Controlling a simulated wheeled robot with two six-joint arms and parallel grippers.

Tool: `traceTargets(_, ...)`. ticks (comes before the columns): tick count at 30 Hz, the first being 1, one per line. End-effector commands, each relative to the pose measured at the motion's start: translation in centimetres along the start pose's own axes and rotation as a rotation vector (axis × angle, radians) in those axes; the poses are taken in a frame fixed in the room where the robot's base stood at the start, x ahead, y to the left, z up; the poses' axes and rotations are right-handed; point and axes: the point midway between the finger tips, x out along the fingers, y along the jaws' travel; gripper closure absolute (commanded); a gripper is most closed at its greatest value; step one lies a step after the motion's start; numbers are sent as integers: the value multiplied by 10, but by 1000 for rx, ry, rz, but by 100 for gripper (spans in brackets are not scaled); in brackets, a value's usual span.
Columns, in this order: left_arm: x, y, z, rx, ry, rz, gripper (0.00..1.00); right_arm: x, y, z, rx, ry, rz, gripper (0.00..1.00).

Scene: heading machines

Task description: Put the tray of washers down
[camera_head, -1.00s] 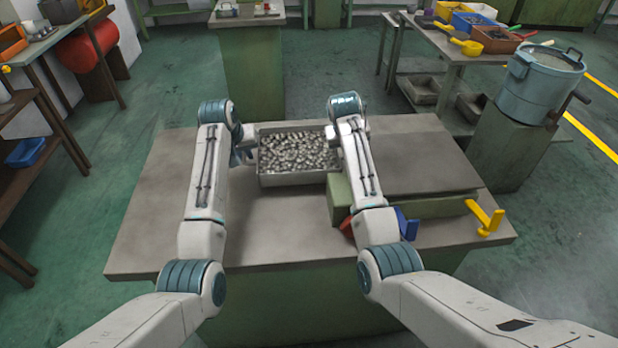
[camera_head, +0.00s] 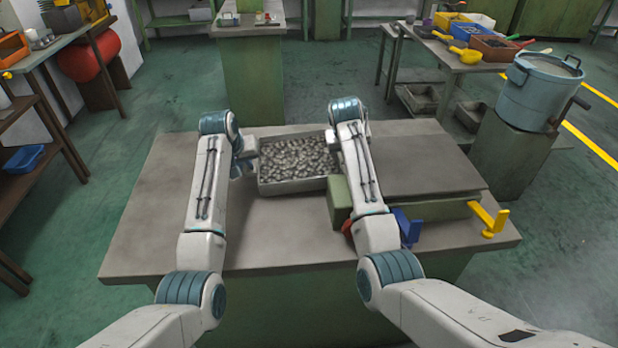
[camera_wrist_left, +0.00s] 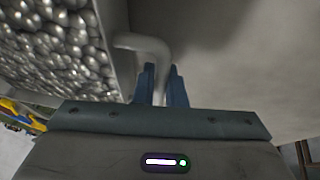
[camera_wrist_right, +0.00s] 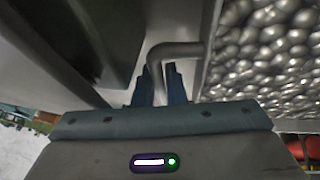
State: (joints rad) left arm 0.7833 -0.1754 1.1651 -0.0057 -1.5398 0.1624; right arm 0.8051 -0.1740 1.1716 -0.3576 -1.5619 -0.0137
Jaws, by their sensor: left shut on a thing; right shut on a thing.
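The grey metal tray (camera_head: 296,187), full of shiny washers (camera_head: 297,156), is level over the left middle of the workbench (camera_head: 200,255). I cannot tell whether its underside touches the bench top. My left gripper (camera_head: 246,165) is at the tray's left side. In the left wrist view its fingers (camera_wrist_left: 161,88) are shut on a bent handle (camera_wrist_left: 150,45). My right gripper is hidden by its arm in the head view. In the right wrist view its fingers (camera_wrist_right: 161,86) are shut on the tray's other handle (camera_wrist_right: 178,50).
A green block (camera_head: 341,203) and a raised plate (camera_head: 425,165) lie close to the tray's right. A blue handle (camera_head: 407,228) and a yellow crank (camera_head: 490,220) stick out at the bench's right front. The bench left of my left arm is clear.

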Motion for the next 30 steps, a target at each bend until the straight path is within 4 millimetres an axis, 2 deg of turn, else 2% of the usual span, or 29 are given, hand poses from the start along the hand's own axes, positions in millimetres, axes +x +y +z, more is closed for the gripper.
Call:
traceTargets(1, 5, -5, 3, 1, -6, -8, 85, 22, -7, 22, 0, -50, -6, 85)
traceTargets(4, 5, -4, 3, 1, -5, -7, 68, 22, -7, 22, 0, -50, -7, 67)
traceTargets(17, 1, -2, 1, 0, 0, -3, 68, 22, -7, 22, -1, -50, -7, 67)
traceTargets(23, -22, -3, 2, 0, 4, -2, 68, 22, -7, 22, 0, -50, -6, 67)
traceTargets(30, -61, -4, 4, 0, 7, -1, 68, 22, -7, 22, 0, -50, -6, 67)
